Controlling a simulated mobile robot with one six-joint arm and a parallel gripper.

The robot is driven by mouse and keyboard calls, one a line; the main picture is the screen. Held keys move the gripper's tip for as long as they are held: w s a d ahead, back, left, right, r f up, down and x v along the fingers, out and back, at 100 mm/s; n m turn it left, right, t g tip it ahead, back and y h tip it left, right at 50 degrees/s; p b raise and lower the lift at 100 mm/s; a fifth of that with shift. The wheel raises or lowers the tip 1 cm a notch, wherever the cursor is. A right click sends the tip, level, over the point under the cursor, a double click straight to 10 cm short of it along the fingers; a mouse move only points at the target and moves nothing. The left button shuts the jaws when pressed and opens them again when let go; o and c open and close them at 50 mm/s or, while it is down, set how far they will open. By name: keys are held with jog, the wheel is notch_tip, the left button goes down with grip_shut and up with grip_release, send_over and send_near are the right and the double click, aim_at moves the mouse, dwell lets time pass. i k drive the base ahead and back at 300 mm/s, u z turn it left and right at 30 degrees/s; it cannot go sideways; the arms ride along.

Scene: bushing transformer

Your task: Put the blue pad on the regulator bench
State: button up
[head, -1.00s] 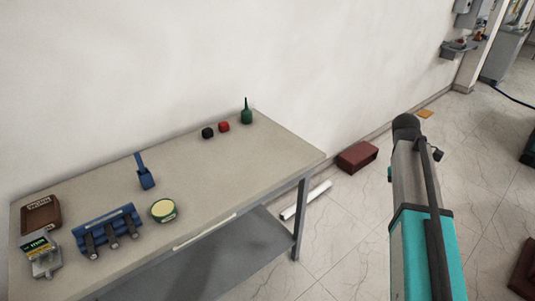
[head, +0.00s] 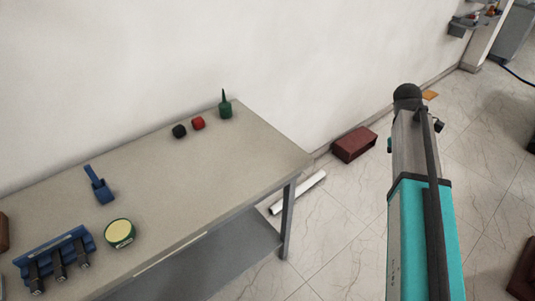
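I do not see anything that is clearly a blue pad in the head view. A grey workbench (head: 200,185) with a lower shelf stands against the wall at the left; I cannot tell whether it is the regulator bench. On it are a blue upright holder (head: 99,186) and a blue rack with several black-handled tools (head: 53,258). My teal and grey arm rises at the right of the picture, over the floor and apart from the bench. My gripper is not visible.
A round yellow-topped tin (head: 120,233), a black piece (head: 179,131), a red piece (head: 198,123) and a green bottle (head: 225,108) stand on the bench. A dark red box (head: 354,145) and a white bar (head: 298,193) lie on the floor. The bench's right half is mostly clear.

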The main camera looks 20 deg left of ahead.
aim_at(223, 169)
jog(key=u, duration=0.05)
jog(key=i, duration=0.7)
jog(key=u, duration=0.75)
jog(key=k, duration=0.15)
jog(key=u, duration=2.95)
